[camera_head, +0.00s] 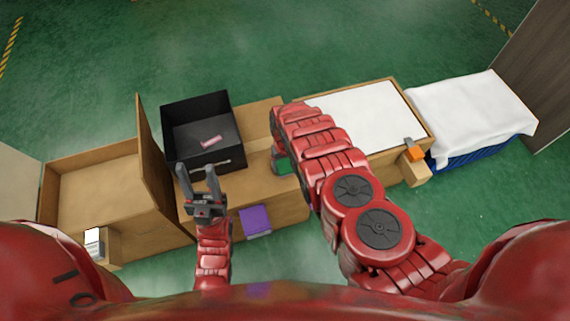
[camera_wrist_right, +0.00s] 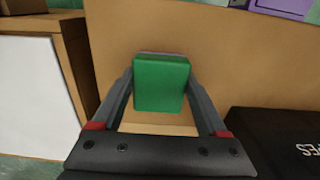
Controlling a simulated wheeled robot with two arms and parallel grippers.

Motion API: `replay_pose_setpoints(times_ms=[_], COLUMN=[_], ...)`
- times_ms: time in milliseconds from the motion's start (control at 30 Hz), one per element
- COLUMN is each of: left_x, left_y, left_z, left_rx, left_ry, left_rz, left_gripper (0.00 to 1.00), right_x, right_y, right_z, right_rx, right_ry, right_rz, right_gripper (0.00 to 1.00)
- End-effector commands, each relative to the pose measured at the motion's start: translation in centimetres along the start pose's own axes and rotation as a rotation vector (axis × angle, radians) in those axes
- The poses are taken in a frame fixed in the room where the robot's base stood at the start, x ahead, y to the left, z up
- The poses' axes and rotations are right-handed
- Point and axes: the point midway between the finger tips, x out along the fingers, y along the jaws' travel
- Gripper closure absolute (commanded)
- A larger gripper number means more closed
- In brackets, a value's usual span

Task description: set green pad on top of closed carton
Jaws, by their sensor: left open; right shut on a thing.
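A green pad (camera_wrist_right: 162,83) is between the two fingers of my right gripper (camera_wrist_right: 162,100), over a brown cardboard surface. In the head view the pad (camera_head: 283,162) shows partly beside my right forearm, which hides most of that gripper. A closed cardboard carton (camera_head: 262,115) in the middle bears a black box. I cannot tell whether the pad touches the carton. My left gripper (camera_head: 200,183) is open and empty, over the carton's front left part near the black box.
The black box (camera_head: 180,145) holds a pink item (camera_head: 211,141). An open carton (camera_head: 100,185) with an upright flap (camera_head: 150,150) is left. A purple pad (camera_head: 255,220) is at the front. A white-topped box (camera_head: 362,115), orange block (camera_head: 414,152) and white cloth (camera_head: 465,105) over a blue crate are right.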

Motion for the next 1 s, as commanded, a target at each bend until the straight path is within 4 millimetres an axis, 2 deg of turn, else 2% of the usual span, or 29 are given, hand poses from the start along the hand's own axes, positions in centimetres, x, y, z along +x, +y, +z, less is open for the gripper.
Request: replay_pose_setpoints(times_ms=[167,200,300,667,867,1000], left_x=[-0.2,-0.1,-0.1,0.1,0.7,1.0], left_y=[0.0,0.0,0.0,0.0,0.0,-0.1], left_z=[0.0,0.0,0.0,0.0,-0.1,-0.2], left_rx=[0.000,0.000,0.000,0.000,0.000,0.000], left_ry=[0.000,0.000,0.000,0.000,0.000,0.000], left_rz=[0.000,0.000,0.000,0.000,0.000,0.000], left_gripper=[0.50,0.50,0.50,0.50,0.50,0.50], right_x=[0.3,0.2,0.2,-0.5,-3.1,-5.7], right_y=[0.0,0.0,0.0,0.0,0.0,0.0], right_z=[0.0,-0.1,-0.1,-0.1,-0.2,-0.2], right_rx=[0.001,0.001,0.001,0.001,0.002,0.003], right_ry=[0.001,0.002,0.001,0.002,0.004,0.004], right_rz=[0.000,0.000,0.000,0.000,-0.001,-0.001], right_gripper=[1.00,0.17,0.00,0.00,0.00,0.00])
